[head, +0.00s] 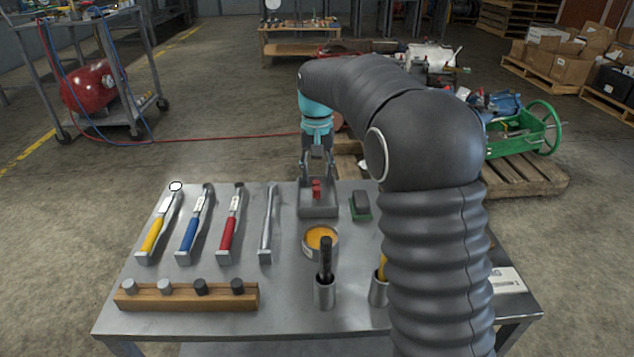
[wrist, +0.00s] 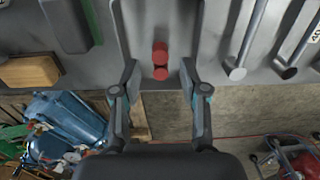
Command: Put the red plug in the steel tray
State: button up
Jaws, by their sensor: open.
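The red plug (head: 317,188) is a small two-part red piece inside the steel tray (head: 318,212), a shallow grey tray at the far middle of the metal table. My gripper (head: 318,179) points down over the tray, with its fingers spread either side of the plug. In the wrist view the plug (wrist: 160,54) shows between and slightly beyond the open fingertips, with a gap on both sides. The tray floor (wrist: 160,22) shows behind it. Whether the plug touches the tray floor is hard to tell.
A green-and-black block (head: 361,205) is just right of the tray. A bowl with orange contents (head: 320,240) and a cup holding a dark-handled brush (head: 325,292) stand in front. Several handled tools (head: 192,230) lie left. A wooden peg block (head: 187,297) is front left.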

aim_at(317, 189)
notch_tip(317, 189, up, 8)
jog(key=p, duration=0.1)
jog(key=shift+f, duration=0.25)
dwell(1.4)
